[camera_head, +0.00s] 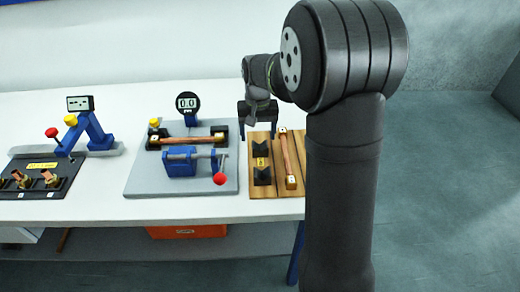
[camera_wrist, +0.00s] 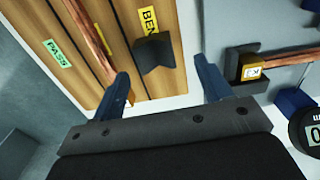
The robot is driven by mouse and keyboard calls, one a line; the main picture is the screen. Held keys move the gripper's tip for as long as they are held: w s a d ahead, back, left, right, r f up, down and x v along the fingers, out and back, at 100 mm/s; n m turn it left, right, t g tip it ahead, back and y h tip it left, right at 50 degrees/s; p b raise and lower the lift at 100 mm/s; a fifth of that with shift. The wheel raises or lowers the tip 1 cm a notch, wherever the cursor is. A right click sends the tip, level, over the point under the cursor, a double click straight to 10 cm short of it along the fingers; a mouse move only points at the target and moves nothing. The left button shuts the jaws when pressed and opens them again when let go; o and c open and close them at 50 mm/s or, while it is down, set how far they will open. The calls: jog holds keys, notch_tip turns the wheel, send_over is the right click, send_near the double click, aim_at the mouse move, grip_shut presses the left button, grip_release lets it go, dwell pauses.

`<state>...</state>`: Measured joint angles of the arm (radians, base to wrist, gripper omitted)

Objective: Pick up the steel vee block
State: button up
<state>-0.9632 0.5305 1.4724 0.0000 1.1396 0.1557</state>
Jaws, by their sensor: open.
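Two dark vee blocks sit on the wooden board (camera_head: 275,188) in the head view, one at the back (camera_head: 262,148) and one at the front (camera_head: 262,177), with a yellow label between them. Both look alike in dark grey; I cannot tell which is steel. My gripper (camera_head: 257,128) is open and empty above the board's back edge, fingers pointing down. In the wrist view one vee block (camera_wrist: 153,53) lies just beyond and between the open fingertips (camera_wrist: 162,72), apart from them. The other block does not show clearly there.
A copper bar (camera_head: 290,160) lies on the board right of the blocks. To the left, a grey plate (camera_head: 142,184) carries a blue clamp (camera_head: 183,166), another copper bar and a dial gauge (camera_head: 188,103). A black tray (camera_head: 25,188) stands at far left.

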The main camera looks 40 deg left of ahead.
aim_at(260, 149)
jog(key=shift+w+d+f, duration=0.1)
jog(key=shift+d+f, duration=0.05)
jog(key=shift+f, duration=1.2)
jog(key=shift+d+f, duration=0.15)
jog(key=shift+f, duration=1.15)
jog(key=c, duration=1.3)
jog(key=shift+c, duration=0.4)
jog(key=shift+r, duration=0.2)
